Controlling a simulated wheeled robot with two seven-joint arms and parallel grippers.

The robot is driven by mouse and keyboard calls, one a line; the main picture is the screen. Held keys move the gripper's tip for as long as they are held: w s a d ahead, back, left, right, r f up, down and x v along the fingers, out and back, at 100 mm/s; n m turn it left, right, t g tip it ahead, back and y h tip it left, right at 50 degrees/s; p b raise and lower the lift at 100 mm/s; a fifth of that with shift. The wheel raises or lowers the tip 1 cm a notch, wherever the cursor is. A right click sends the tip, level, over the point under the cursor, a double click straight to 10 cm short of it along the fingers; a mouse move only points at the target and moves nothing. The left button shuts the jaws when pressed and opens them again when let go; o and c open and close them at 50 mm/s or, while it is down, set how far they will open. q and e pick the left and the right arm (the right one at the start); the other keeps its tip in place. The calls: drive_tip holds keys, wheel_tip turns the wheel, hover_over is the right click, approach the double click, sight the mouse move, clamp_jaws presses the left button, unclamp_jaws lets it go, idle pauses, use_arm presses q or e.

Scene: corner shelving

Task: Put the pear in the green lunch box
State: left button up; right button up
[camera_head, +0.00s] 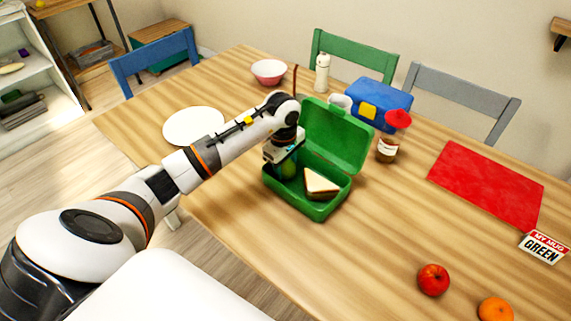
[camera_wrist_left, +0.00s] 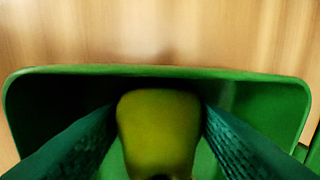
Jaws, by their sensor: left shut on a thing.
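The green lunch box (camera_head: 316,209) stands open on the wooden table, its lid tilted up at the back. A sandwich (camera_head: 320,184) sits in its right part. My left gripper (camera_head: 285,158) is over the left part of the box, pointing down. In the left wrist view the yellow-green pear (camera_wrist_left: 158,130) is between the two fingers, and my left gripper (camera_wrist_left: 160,135) is shut on it. The pear is inside the box's outline; whether it touches the floor of the box I cannot tell. In the head view the pear (camera_head: 288,168) is mostly hidden by the gripper. My right gripper is not in view.
A white plate (camera_head: 194,126) lies to the left. A red mat (camera_head: 486,184), an apple (camera_head: 433,280) and an orange (camera_head: 495,310) are at right.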

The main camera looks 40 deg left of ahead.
use_arm(q)
drive_tip(key=shift+f, duration=0.2)
drive_tip(key=o, duration=1)
drive_tip(key=shift+r, duration=0.1)
drive_tip(key=shift+r, duration=0.3)
drive_tip(key=r, duration=1.1)
drive_tip(key=shift+s+r, duration=0.35)
drive_tip(key=shift+s, duration=0.05)
drive_tip(key=shift+f, duration=0.1)
